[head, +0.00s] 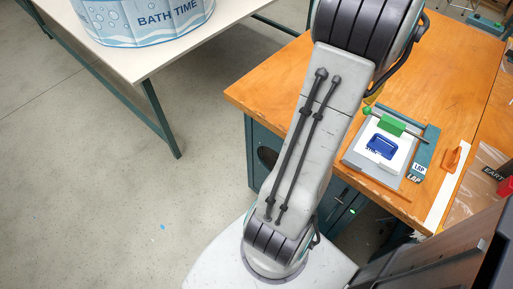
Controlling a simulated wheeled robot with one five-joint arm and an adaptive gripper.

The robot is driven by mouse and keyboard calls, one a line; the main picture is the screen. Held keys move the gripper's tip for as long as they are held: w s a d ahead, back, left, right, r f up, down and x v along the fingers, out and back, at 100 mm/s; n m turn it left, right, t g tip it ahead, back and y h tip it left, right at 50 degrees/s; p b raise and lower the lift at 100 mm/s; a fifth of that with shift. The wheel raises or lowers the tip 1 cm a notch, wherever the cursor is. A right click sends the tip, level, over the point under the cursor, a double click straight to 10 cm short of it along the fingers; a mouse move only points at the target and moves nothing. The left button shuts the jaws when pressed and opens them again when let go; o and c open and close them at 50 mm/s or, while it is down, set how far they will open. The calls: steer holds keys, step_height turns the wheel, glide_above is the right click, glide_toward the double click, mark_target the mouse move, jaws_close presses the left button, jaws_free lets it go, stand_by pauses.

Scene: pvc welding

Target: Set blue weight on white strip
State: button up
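A dark blue block-like thing (380,146), probably the blue weight, lies on a white sheet (371,165) on a flat grey jig on the orange wooden workbench. A long narrow white strip (447,196) runs along the bench to the right of the jig, apart from the blue thing. My arm rises from the base and leaves the picture at the top. My gripper is not in view, so I cannot see whether it holds anything.
A green clamp piece (391,125) and a dark rod cross the jig behind the blue thing. A teal strip marked LAP (422,160) borders it. An orange block (451,159) sits by the white strip. A white table (142,62) with a BATH TIME tub (150,22) stands left.

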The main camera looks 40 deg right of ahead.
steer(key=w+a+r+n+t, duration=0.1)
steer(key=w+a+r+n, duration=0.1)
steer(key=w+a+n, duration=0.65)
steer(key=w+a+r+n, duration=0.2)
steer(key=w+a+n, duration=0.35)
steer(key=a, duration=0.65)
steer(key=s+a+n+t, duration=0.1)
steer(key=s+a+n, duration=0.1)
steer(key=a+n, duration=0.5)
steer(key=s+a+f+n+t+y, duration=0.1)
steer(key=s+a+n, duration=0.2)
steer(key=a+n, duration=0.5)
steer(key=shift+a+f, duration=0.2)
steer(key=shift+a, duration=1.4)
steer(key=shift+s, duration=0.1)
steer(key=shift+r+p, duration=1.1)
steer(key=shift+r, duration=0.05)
